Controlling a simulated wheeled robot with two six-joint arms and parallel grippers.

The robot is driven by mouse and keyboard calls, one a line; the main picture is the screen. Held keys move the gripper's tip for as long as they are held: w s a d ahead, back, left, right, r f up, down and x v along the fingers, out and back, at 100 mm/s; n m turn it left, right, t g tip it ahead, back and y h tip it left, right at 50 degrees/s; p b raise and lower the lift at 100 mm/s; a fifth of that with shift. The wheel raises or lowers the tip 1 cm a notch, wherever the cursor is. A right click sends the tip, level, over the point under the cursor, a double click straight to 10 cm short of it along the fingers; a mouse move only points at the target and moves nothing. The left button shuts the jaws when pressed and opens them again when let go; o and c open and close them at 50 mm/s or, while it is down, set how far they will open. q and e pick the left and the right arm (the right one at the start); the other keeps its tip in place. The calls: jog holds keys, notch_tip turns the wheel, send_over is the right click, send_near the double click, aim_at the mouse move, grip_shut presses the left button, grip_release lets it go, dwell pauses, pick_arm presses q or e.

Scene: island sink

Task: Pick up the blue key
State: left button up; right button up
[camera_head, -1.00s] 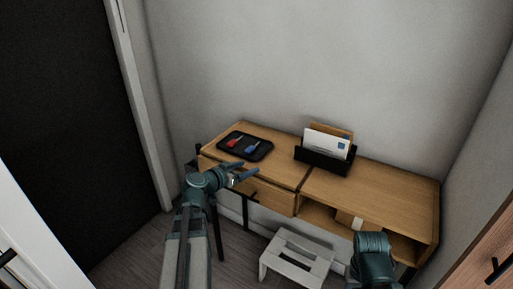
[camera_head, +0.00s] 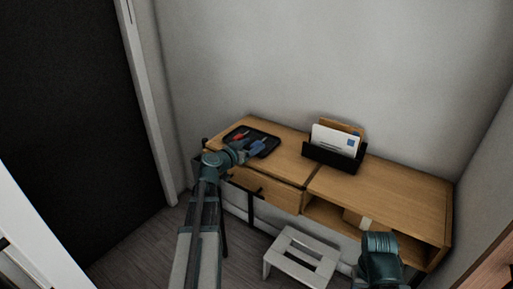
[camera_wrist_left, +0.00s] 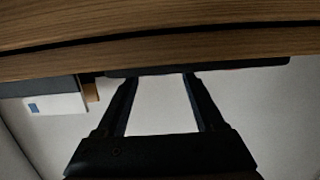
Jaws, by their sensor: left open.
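The blue key (camera_head: 257,147) lies in a black tray (camera_head: 272,142) on the left part of the wooden desk. A red key (camera_head: 238,134) lies beside it in the tray. My left gripper (camera_head: 250,147) is at the tray's near side, close to the blue key and partly covering that area. In the left wrist view my left gripper (camera_wrist_left: 160,77) is open with nothing visible between its fingers. That view shows the tray's dark edge (camera_wrist_left: 240,65), but no key. Whether the fingers touch the key cannot be told. My right gripper is not visible.
The desk (camera_head: 385,193) has a black letter holder (camera_head: 327,158) with envelopes right of the tray. A drawer front (camera_head: 265,190) is below the tray. A white stool (camera_head: 297,258) stands in front. The desk's right top is clear.

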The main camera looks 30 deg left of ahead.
aim_at(258, 141)
pick_arm(q)
jog(key=shift+b+x, duration=0.45)
jog(key=shift+x, duration=2.25)
grip_shut()
